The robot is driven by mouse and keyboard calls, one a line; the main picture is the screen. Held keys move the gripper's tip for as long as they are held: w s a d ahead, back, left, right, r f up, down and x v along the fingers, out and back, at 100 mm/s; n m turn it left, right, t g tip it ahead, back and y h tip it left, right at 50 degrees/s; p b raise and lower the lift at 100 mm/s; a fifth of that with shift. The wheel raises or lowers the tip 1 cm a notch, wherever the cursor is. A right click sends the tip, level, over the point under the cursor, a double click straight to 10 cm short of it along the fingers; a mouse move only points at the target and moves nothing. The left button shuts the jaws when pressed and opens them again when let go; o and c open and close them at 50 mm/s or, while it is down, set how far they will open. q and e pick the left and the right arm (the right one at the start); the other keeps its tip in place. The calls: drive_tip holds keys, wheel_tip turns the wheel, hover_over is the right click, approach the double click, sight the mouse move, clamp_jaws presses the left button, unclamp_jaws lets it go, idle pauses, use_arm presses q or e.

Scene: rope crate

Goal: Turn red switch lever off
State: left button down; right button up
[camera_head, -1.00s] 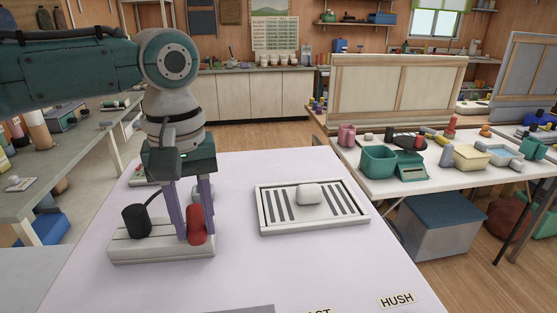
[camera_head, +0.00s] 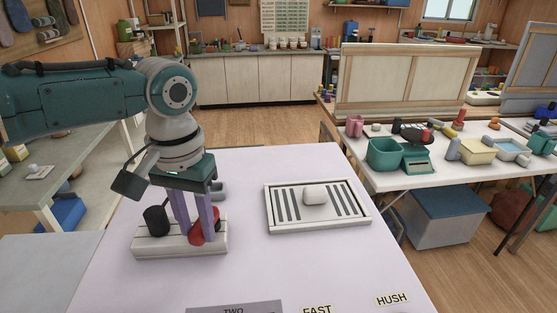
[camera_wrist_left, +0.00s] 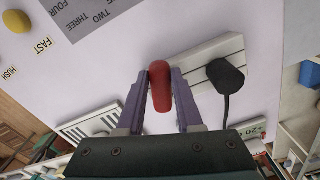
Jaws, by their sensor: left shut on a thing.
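The red switch lever (camera_head: 194,239) stands on a white block-shaped base (camera_head: 180,253) near the left of the pale table; it also shows in the left wrist view (camera_wrist_left: 160,82). My left gripper (camera_head: 204,229) reaches down from above, shut on the red lever with one purple finger on each side. The fingers hide much of the lever in the head view. A black plug-like piece (camera_head: 157,220) with a cord stands on the same base, left of the lever; the left wrist view shows it too (camera_wrist_left: 226,76). My right gripper is not in view.
A white slotted tray (camera_head: 268,208) with a pale rounded block (camera_head: 315,194) lies to the right of the switch base. A grey rounded object (camera_head: 219,190) sits just behind my fingers. Word labels lie along the table's front edge. The table between is clear.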

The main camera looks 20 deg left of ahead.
sight(197, 229)
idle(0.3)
use_arm(q)
drive_tip(key=c, duration=0.6)
unclamp_jaws()
drive_tip(key=shift+o, duration=0.2)
wheel_tip(197, 229, up, 10)
